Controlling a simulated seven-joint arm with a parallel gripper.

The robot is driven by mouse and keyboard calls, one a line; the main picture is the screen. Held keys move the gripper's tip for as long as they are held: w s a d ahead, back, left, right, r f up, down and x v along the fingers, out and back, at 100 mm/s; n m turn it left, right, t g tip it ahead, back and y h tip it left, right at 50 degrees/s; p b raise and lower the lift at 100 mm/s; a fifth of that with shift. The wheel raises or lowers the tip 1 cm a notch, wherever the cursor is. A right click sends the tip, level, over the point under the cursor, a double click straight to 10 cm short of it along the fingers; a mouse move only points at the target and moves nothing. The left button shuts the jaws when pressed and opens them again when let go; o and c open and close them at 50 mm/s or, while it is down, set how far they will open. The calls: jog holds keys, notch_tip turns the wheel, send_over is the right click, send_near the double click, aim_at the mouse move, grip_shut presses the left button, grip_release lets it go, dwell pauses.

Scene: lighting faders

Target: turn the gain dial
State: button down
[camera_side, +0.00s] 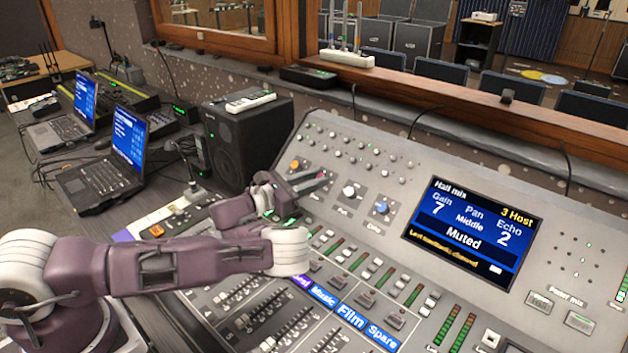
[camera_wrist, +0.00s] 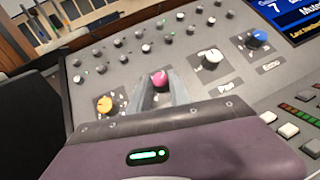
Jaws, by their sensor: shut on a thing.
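My gripper (camera_side: 314,182) reaches over the upper left of the mixing console's sloped panel. In the wrist view its fingers (camera_wrist: 160,84) are shut on a pink dial, one on each side. The pink dial (camera_wrist: 159,78) stands in the dial row between an orange and a white one, where the gain dial fits; its label is hidden by my gripper. In the side view the fingers mostly hide this dial. The console screen (camera_side: 471,228) reads Gain 7, Pan Middle, Echo 2, and Muted.
The orange dial (camera_wrist: 105,104) is close on the left. The white dial (camera_wrist: 211,58) and blue dial (camera_wrist: 258,39) stand to the right. Small knobs fill the panel above. Faders and buttons lie below my arm. A black speaker (camera_side: 238,135) stands left of the console.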

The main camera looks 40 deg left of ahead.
jog(key=c, duration=1.2)
grip_release()
